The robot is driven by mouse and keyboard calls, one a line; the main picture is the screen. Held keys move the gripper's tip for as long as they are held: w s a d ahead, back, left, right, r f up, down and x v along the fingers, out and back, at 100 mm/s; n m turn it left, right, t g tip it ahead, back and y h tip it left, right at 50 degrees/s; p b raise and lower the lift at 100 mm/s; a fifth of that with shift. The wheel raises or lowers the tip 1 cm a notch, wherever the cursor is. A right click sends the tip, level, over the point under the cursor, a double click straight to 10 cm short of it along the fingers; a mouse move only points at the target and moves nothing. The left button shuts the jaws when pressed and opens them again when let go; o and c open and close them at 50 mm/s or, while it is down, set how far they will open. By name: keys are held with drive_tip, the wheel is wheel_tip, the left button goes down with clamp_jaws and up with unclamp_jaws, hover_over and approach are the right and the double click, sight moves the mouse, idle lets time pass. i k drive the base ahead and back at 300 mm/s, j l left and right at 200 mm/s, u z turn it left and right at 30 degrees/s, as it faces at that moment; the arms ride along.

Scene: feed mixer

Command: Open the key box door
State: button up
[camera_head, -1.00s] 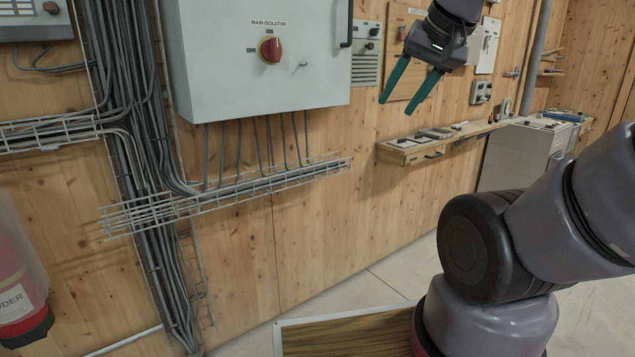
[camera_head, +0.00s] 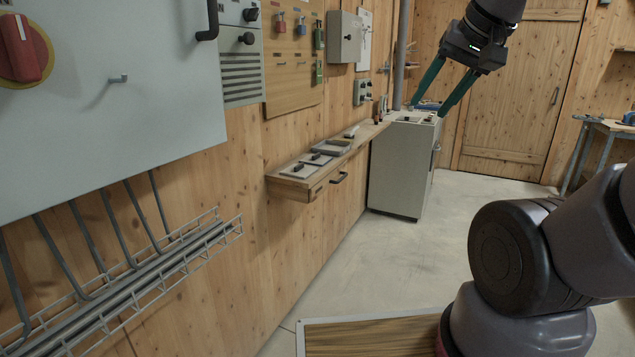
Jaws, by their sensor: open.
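A small grey wall box (camera_head: 344,38) with a dark knob on its front hangs beyond the lockout board; it looks like the key box, and its door looks shut. My gripper (camera_head: 427,109) is at the upper right, pointing down, with its two green fingers spread and nothing between them. In the picture it is right of the box and apart from it. The fingertips overlap the top of the grey floor cabinet in the picture.
A large grey isolator cabinet (camera_head: 120,110) with a red switch fills the left. A padlock board (camera_head: 290,70) hangs beside it. A wooden shelf (camera_head: 290,184) juts from the wall before a grey floor cabinet (camera_head: 400,175). The floor (camera_head: 400,260) in the middle is clear.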

sight(351, 28)
drive_tip(key=i+l+z, duration=0.1)
drive_tip(key=i+z, duration=0.2)
drive_tip(key=i, duration=0.15)
drive_tip(key=i+z, duration=0.3)
drive_tip(key=i, duration=0.15)
drive_tip(key=i+l+u, duration=0.25)
drive_tip(key=i+u, duration=0.15)
drive_tip(key=i, duration=0.15)
drive_tip(key=i+l+u, duration=0.35)
drive_tip(key=i+l, duration=0.1)
